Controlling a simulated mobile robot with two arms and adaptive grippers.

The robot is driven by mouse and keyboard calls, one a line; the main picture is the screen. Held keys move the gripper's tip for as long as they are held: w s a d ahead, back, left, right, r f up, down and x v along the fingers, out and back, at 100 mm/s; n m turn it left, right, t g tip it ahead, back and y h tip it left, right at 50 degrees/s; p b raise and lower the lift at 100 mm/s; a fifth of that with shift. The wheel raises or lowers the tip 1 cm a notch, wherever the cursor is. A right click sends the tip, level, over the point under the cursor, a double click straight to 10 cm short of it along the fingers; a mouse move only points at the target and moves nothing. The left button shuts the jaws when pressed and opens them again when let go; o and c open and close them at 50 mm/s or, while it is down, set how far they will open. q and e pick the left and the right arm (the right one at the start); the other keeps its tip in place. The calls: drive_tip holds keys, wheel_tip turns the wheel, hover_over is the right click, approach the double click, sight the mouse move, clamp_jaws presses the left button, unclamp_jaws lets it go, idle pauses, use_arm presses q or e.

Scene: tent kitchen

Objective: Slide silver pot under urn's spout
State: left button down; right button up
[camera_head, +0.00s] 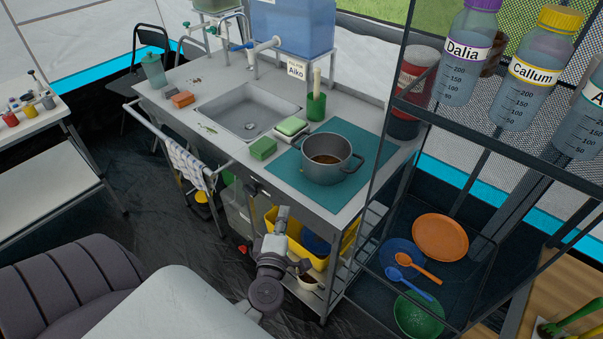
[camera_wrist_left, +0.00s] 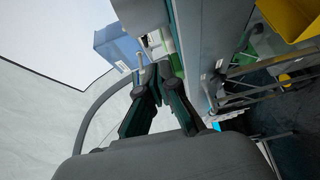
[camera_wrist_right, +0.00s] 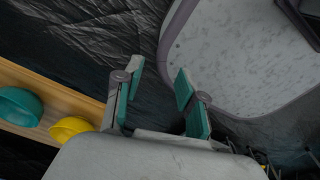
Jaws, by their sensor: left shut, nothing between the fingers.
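The silver pot (camera_head: 332,158), with two side handles and something brown inside, stands on the teal mat (camera_head: 292,168) at the right end of the counter. The blue urn (camera_head: 290,25) stands on a raised stand behind the sink. Its white spout (camera_head: 265,46) points left, over the back of the sink; the pot is well to its right and front. My left gripper (camera_head: 283,211) is shut and empty, low in front of the counter and apart from the pot. The urn also shows in the left wrist view (camera_wrist_left: 117,48). My right gripper (camera_wrist_right: 157,82) is open and empty, away from the counter.
The sink (camera_head: 250,108) lies left of the pot. A dark metal shelf with labelled bottles (camera_head: 468,50) rises at right. A towel (camera_head: 190,165) hangs on the front rail.

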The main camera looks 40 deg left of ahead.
sight(305, 166)
use_arm(q)
drive_tip(key=x, duration=0.3)
drive_tip(key=r+x, duration=0.1)
drive_tip(key=x, duration=0.3)
drive_tip(key=p+x, duration=0.1)
drive_tip(key=x, duration=0.2)
drive_tip(key=shift+w+r, duration=0.15)
drive_tip(key=shift+w, duration=0.05)
drive_tip(key=shift+w+d, duration=0.15)
drive_tip(key=shift+w, duration=0.45)
drive_tip(key=shift+w+d, duration=0.2)
drive_tip(key=shift+w, duration=0.4)
drive_tip(key=shift+w+d, duration=0.3)
drive_tip(key=shift+w, duration=0.35)
use_arm(e)
drive_tip(key=shift+s+d+r, duration=0.15)
drive_tip(key=shift+s+r, duration=0.35)
drive_tip(key=shift+r, duration=0.2)
